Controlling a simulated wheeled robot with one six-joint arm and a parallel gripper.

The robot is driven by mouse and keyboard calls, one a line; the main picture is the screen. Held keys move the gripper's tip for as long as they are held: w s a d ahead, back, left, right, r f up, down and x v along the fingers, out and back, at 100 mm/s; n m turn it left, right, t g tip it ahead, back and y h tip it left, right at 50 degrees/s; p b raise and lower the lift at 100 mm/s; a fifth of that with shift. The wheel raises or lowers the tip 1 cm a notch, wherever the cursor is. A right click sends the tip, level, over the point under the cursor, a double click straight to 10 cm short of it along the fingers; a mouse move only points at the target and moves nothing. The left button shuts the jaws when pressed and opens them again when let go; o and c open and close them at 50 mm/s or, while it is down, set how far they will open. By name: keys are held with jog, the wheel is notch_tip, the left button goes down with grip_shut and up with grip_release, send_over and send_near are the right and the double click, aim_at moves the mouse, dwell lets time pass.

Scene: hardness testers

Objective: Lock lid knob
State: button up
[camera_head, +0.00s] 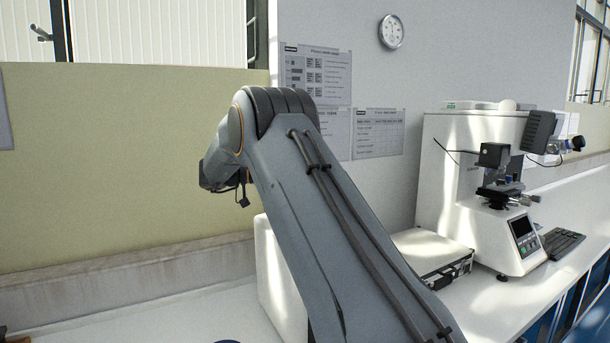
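No lid knob can be made out in the head view. My large grey arm crosses the middle of the picture and hides much of the bench behind it. Its far end bends down at the left of the arm, in front of the yellowish wall panel. My gripper's fingers cannot be made out there. A white box-shaped body (277,285) stands on the bench, partly hidden behind my arm; I cannot tell whether it carries the lid.
A white hardness tester (450,170) with a microscope head (495,165) stands at the right. A light case (430,252) lies left of it, and a black keyboard (562,243) lies right of it. The white bench (180,322) looks mostly clear at lower left.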

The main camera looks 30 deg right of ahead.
jog(key=shift+r, duration=0.1)
dwell(0.3)
jog(key=o, duration=1.1)
jog(key=shift+c, duration=0.2)
jog(key=b+v, duration=0.2)
jog(key=v, duration=0.4)
jog(key=shift+w+a, duration=0.1)
jog(key=shift+b+v, duration=0.4)
jog(key=shift+v, duration=0.35)
